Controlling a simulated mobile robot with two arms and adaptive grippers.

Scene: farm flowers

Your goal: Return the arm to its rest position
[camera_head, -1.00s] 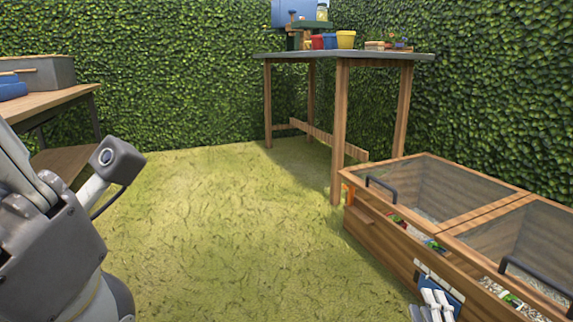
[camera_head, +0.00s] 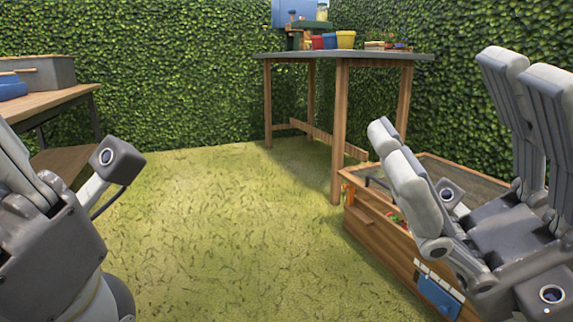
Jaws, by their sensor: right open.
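My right gripper (camera_head: 462,108) is at the right of the head view, with its grey fingers pointing up and spread wide apart. It is open, and nothing shows between the fingers. It stands in front of the wooden planter box and hides much of it. My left gripper (camera_head: 45,240) shows only in part at the left edge. Its fingertips are out of the picture, so I cannot tell whether it is open or shut.
The wooden planter box (camera_head: 375,232) with mesh lids is at the right. A tall table (camera_head: 350,56) with coloured pots stands behind it. A wooden workbench (camera_head: 60,100) is at the left. The grass between is clear; hedges close the back and right.

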